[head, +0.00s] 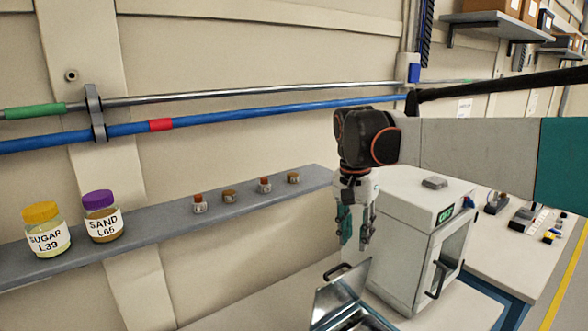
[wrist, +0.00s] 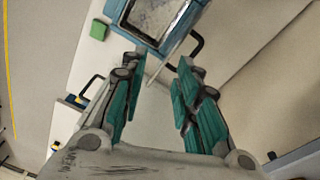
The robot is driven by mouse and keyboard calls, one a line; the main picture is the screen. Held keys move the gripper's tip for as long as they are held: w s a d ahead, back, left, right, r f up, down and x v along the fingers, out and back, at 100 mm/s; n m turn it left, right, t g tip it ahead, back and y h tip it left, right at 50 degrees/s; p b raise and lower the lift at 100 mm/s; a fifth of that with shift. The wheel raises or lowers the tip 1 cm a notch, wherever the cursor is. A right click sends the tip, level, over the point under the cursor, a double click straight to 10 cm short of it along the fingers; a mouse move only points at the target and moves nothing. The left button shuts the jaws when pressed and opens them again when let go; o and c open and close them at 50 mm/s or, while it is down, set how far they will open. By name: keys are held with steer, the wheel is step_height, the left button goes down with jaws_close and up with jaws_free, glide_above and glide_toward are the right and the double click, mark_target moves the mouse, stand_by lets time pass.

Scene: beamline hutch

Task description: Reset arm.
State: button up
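My gripper (head: 357,243) hangs pointing down at the end of my outstretched arm, in front of the wall and just left of the white oven-like box (head: 408,235). An open metal case (head: 340,295) with a black handle lies below it. In the wrist view my gripper (wrist: 160,68) has its teal-padded fingers spread apart, with nothing between them. A blue-edged case with a shiny inside (wrist: 158,18) shows beyond the fingertips in that view, apart from them.
A grey wall shelf (head: 160,228) holds a SUGAR jar (head: 46,230), a SAND jar (head: 103,217) and several small vials. Pipes (head: 240,110) run along the wall above. A white bench (head: 490,240) with small items stands at right. A green block (wrist: 98,30) lies at upper left.

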steer(key=s+d+f+n+t+b, duration=0.2)
steer(key=s+f, duration=0.2)
steer(key=s, duration=0.4)
steer(key=s+d+f+n+t+b, duration=0.1)
steer(key=s+d+f+n+t, duration=0.1)
steer(key=s+f, duration=0.3)
steer(key=s+d+f+n+t+y+b, duration=0.1)
steer(key=s+f, duration=0.4)
steer(key=s, duration=0.5)
steer(key=shift+s+d+n+t+b, duration=0.3)
steer(key=shift+d+n+t+b, duration=0.2)
steer(key=shift+n+t+b, duration=0.4)
